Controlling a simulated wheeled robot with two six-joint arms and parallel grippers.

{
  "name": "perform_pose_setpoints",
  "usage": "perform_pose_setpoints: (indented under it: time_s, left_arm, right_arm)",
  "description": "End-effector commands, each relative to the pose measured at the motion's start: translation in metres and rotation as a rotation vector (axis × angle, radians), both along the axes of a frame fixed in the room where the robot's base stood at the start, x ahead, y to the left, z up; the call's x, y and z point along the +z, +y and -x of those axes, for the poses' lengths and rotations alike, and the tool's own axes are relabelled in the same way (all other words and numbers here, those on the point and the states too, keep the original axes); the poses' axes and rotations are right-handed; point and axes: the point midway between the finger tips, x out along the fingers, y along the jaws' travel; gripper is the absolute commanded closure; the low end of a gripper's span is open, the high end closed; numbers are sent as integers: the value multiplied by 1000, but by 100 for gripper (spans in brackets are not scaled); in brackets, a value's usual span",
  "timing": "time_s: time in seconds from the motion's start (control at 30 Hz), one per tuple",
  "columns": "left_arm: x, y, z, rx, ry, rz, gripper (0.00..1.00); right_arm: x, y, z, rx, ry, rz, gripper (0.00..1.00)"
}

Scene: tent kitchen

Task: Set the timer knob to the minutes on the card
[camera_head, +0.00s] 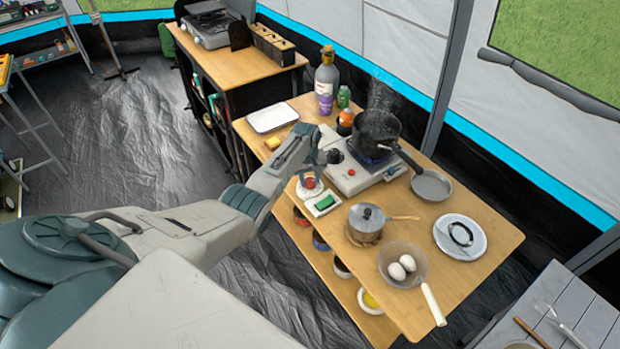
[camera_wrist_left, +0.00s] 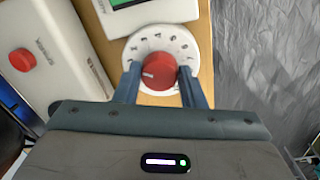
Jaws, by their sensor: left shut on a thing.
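The timer (camera_head: 309,188) stands near the left edge of the wooden table, with a white numbered dial (camera_wrist_left: 143,40) and a red knob (camera_wrist_left: 159,71). A pale pointer mark shows on the left part of the knob. My left gripper (camera_wrist_left: 160,85) has a finger on each side of the red knob and is shut on it. A white device with a green panel (camera_head: 325,202), possibly the card, lies beside the timer; only its edge shows in the left wrist view (camera_wrist_left: 125,5). I cannot read a number on it. My right gripper is not in view.
A camping stove (camera_head: 355,177) with a steaming black pot (camera_head: 377,130) stands just behind the timer. A white tray (camera_head: 272,117) is farther back.

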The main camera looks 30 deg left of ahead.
Motion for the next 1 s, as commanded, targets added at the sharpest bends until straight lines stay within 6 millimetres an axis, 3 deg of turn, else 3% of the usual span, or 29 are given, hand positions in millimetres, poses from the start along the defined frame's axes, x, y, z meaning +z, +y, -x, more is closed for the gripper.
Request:
perform_pose_setpoints:
  time_s: [0.6, 1.0]
  left_arm:
    - [1, 2, -1, -561, -3, 0, 86]
    - [1, 2, -1, -771, -2, 0, 86]
  right_arm:
    - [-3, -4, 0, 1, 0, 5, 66]
    - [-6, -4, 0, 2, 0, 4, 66]
